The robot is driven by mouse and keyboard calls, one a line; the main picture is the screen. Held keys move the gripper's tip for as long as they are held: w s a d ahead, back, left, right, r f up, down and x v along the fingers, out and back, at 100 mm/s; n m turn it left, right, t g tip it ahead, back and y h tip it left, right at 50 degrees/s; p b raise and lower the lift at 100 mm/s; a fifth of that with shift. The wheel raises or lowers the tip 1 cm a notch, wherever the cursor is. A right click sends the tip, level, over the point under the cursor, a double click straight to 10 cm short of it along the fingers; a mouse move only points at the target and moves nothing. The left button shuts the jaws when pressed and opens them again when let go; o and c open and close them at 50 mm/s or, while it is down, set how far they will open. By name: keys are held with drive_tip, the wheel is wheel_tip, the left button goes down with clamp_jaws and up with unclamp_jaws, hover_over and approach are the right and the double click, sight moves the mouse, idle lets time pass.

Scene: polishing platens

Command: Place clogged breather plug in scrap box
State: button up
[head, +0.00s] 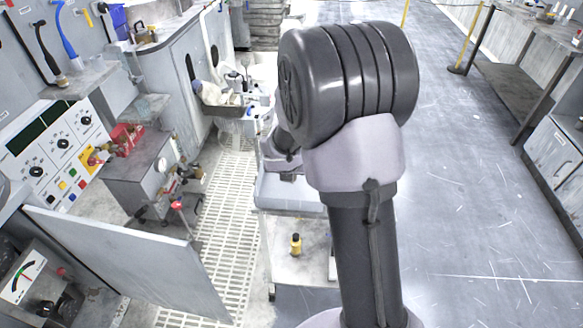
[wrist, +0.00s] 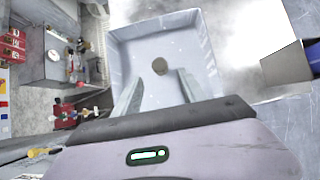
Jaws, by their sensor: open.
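A pale grey open box (wrist: 122,48) lies under my gripper in the wrist view. It also shows in the head view (head: 288,195), partly hidden behind my arm. A small round brownish-grey piece (wrist: 160,66), which looks like the breather plug, lies on the box floor. My gripper (wrist: 160,76) is open, its two fingers apart and pointing into or over the box. Nothing is between the fingers except the view of the piece beyond them; I cannot tell the height gap. My arm hides the gripper's fingers in the head view.
A small yellow-and-black bottle (head: 295,244) stands on a surface below the box. A grey cabinet with a gauge and red-handled valves (head: 160,170) stands left, near a control panel (head: 45,145). An open grey door panel (head: 120,260) juts out at lower left. The floor at right is clear.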

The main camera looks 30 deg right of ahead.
drive_tip(key=s+a+r+m+h+p, duration=0.1)
drive_tip(key=s+r+m, duration=0.5)
drive_tip(key=r+m, duration=0.2)
drive_tip(key=s+a+r+m+p, duration=0.1)
drive_tip(key=s+a+r+m, duration=0.1)
drive_tip(key=s+r+m, duration=0.45)
drive_tip(key=s+a+r+m+y, duration=0.3)
drive_tip(key=s+a+m, duration=0.4)
drive_tip(key=m, duration=0.2)
drive_tip(key=s+a+r+m+y, duration=0.3)
drive_tip(key=s+a+r+m, duration=0.1)
drive_tip(key=s+a+m, duration=0.4)
drive_tip(key=shift+a+m+y, duration=0.25)
drive_tip(key=shift+m+y, duration=0.15)
drive_tip(key=shift+m, duration=0.75)
drive_tip(key=shift+f+b, duration=0.15)
drive_tip(key=shift+b, duration=0.35)
